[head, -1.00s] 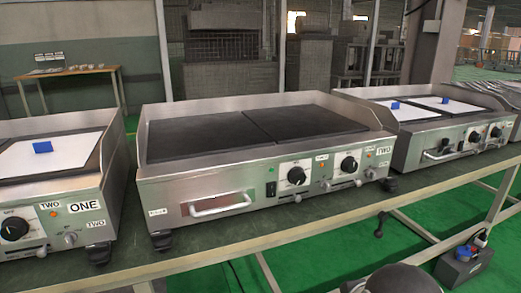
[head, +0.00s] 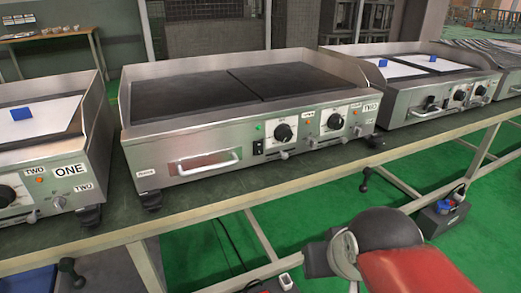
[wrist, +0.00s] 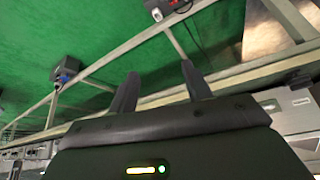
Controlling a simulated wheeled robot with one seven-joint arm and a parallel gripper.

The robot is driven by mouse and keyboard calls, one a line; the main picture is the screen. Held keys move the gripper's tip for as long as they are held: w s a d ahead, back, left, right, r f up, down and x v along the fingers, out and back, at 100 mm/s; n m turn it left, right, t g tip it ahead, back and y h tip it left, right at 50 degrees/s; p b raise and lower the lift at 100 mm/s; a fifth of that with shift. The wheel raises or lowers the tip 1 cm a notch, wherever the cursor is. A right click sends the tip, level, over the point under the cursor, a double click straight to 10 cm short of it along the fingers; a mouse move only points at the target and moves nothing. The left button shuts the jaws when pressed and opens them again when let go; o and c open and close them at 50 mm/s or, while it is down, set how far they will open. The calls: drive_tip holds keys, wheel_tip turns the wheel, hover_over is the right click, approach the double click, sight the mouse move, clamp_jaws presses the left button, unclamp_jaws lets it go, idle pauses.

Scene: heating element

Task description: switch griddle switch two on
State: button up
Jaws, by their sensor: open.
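The middle griddle (head: 190,135) is a steel unit with two dark plates and a TWO label (head: 371,107) at the right of its front. Its front panel has a left dial (head: 283,132), a right dial (head: 335,121) and a small black switch (head: 258,147) under a green light. The switch's position is too small to tell. My gripper (wrist: 158,85) is open and empty in the wrist view, over the green floor and a table rail. Its fingers are outside the head view, where my arm shows at the lower right, in front of the table.
A griddle (head: 40,150) labelled ONE and TWO stands at the left, another griddle (head: 425,95) at the right. The table's front rail (head: 215,205) runs below them. A grey box (head: 445,212) with a blue socket sits on the green floor (head: 330,225), which has free room.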

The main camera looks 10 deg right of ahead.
drive_tip(key=w+r+m, duration=0.1)
drive_tip(key=w+m, duration=0.1)
drive_tip(key=w, duration=0.1)
drive_tip(key=w+a+r+m, duration=0.1)
drive_tip(key=w+r+m, duration=0.1)
drive_tip(key=w, duration=0.2)
drive_tip(key=w+a+r+m+t+y, duration=0.1)
drive_tip(key=w+r+m, duration=0.1)
drive_tip(key=w, duration=0.1)
drive_tip(key=shift+w+a, duration=0.15)
drive_tip(key=shift+w, duration=0.1)
drive_tip(key=c, duration=1)
drive_tip(key=w+r+m, duration=0.1)
drive_tip(key=w+m, duration=0.1)
drive_tip(key=w, duration=0.2)
drive_tip(key=w+a+r+m+t+y, duration=0.1)
drive_tip(key=w+m, duration=0.2)
drive_tip(key=w, duration=0.2)
drive_tip(key=w+r+m, duration=0.2)
drive_tip(key=w+m, duration=0.1)
drive_tip(key=w, duration=0.2)
drive_tip(key=shift+a+r+t+y, duration=0.1)
drive_tip(key=shift+a+t+y, duration=0.15)
drive_tip(key=shift+t+y, duration=0.05)
clamp_jaws()
